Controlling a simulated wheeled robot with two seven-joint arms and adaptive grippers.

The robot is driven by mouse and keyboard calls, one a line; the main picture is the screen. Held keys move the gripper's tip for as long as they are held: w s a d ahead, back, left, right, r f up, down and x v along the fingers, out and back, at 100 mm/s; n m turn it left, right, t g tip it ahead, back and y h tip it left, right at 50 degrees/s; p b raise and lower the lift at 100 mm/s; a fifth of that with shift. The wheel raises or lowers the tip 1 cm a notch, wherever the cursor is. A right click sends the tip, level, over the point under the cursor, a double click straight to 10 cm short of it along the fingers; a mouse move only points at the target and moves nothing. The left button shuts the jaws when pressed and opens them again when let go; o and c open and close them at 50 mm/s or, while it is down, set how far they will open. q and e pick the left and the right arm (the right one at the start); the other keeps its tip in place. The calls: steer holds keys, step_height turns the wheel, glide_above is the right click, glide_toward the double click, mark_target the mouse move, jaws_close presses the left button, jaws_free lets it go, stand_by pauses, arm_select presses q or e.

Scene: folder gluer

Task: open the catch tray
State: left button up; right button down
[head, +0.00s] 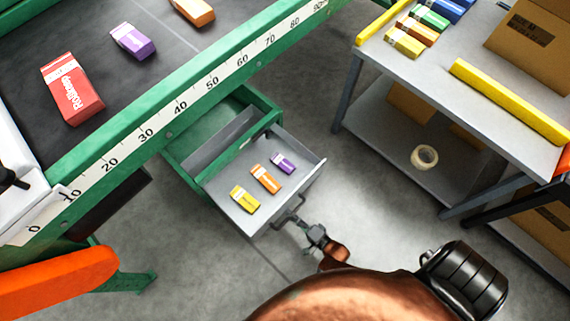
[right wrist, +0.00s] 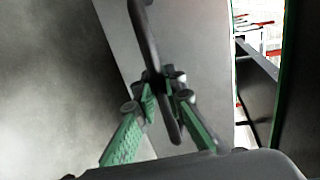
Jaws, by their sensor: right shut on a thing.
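The catch tray (head: 237,214) is a grey drawer that stands well out of its green housing (head: 190,155) under the conveyor. Yellow (head: 244,199), orange (head: 266,179) and purple (head: 283,163) boxes lie inside it. My right gripper (head: 294,213) is at the tray's front face. In the right wrist view my right gripper (right wrist: 165,85) is shut on the dark bar handle (right wrist: 150,45) of the tray, with the grey front panel (right wrist: 195,50) behind it. My left gripper is not in view.
The green-framed conveyor (head: 190,108) with a number scale carries red (head: 72,90), purple (head: 133,41) and orange boxes. A grey table (head: 480,95) with boxes and a lower shelf stands at the right. The floor between is clear.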

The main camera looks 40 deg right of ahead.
steer(key=shift+w+a, duration=0.1)
steer(key=c, duration=2)
jaws_free()
steer(key=shift+o, duration=0.2)
steer(key=v, duration=1.2)
